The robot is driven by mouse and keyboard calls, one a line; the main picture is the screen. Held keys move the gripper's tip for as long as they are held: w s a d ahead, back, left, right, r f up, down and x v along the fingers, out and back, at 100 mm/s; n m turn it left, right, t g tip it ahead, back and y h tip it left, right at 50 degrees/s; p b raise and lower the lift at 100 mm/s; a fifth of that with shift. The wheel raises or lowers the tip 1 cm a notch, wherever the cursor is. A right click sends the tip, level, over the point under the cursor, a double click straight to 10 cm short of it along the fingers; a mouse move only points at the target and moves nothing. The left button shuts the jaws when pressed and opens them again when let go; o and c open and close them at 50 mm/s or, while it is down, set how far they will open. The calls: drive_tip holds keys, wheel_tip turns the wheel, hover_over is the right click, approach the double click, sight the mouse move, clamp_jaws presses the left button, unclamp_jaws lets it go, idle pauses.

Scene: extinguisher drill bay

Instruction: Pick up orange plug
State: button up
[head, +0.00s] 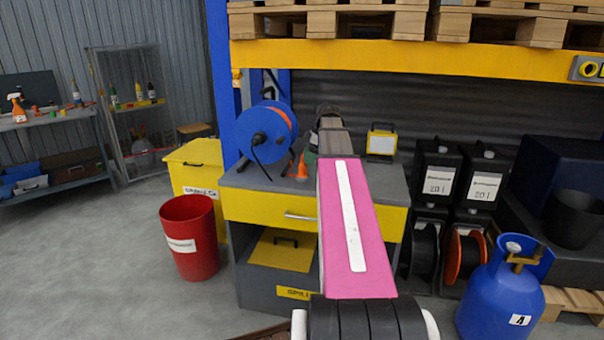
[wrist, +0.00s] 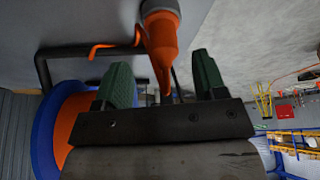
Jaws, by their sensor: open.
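The orange plug (head: 302,167) stands on the grey top of the workbench (head: 258,180), just right of the blue cable reel (head: 262,134). My gripper (wrist: 162,66) is open, with a green finger on each side of the plug and visible space on both sides. I cannot tell how deep the plug sits between them. In the head view my pink arm hides most of the gripper.
The reel with orange cable and a dark crank is close beside my gripper. A yellow-framed lamp (head: 382,142) stands at the bench's back right. A yellow shelf beam (head: 400,58) with pallets hangs above. A red bin (head: 188,236) and blue gas cylinder (head: 503,290) flank the bench.

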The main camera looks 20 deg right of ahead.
sight(303, 168)
drive_tip(key=shift+a+x, duration=0.1)
drive_tip(key=shift+x, duration=1.35)
drive_tip(key=shift+a+x, duration=0.15)
drive_tip(key=shift+x, duration=1.25)
drive_tip(key=shift+s, duration=0.1)
drive_tip(key=c, duration=1.1)
